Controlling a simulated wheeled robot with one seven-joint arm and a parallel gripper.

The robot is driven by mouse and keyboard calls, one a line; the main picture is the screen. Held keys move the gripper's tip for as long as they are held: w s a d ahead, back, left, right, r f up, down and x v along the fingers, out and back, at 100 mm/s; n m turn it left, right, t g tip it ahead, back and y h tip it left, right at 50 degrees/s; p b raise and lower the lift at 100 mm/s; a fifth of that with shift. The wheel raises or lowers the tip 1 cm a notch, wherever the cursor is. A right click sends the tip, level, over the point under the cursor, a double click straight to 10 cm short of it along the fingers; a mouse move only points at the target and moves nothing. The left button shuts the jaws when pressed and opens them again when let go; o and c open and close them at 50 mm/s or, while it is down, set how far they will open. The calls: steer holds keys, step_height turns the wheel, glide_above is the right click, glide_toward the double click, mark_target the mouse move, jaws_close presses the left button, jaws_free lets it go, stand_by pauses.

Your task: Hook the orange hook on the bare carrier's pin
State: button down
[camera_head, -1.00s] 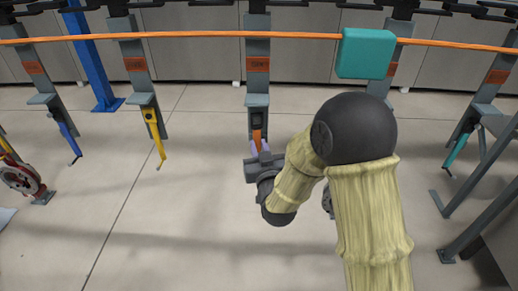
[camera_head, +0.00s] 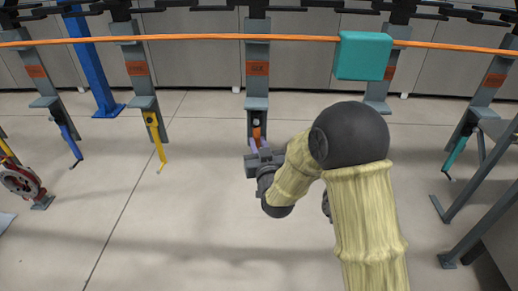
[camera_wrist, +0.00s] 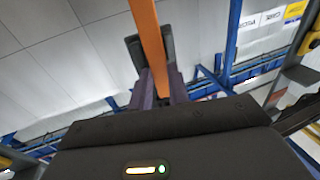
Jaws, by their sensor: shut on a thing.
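The orange hook (camera_head: 257,133) is upright in my gripper (camera_head: 262,152), which is shut on its lower part. In the wrist view the orange hook (camera_wrist: 149,40) rises from between the purple fingers (camera_wrist: 162,88). The grey middle carrier (camera_head: 257,80) hangs right above and behind it, with no other hook seen on it. A small light round spot, apparently its pin (camera_head: 256,122), shows on the carrier's lower plate at the hook's top end. I cannot tell whether the hook is around the pin or only in front of it.
Neighbouring carriers hold a yellow hook (camera_head: 155,138), a blue hook (camera_head: 68,138) and a teal hook (camera_head: 456,155). An orange rail (camera_head: 200,38) and a teal block (camera_head: 363,56) cross above. A grey frame (camera_head: 462,205) stands at right.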

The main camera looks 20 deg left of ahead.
steer(key=shift+w+d+f, duration=0.15)
steer(key=shift+d+f, duration=0.25)
steer(key=shift+f, duration=0.15)
steer(key=c, duration=1.3)
jaws_free()
steer(key=shift+o, duration=0.2)
steer(key=shift+d+b, duration=0.1)
steer(key=shift+b, duration=0.25)
steer(key=b+v, duration=0.8)
steer(key=v, duration=0.4)
steer(key=shift+s+a, duration=0.25)
steer(key=shift+s, duration=0.15)
steer(key=shift+b, duration=1.15)
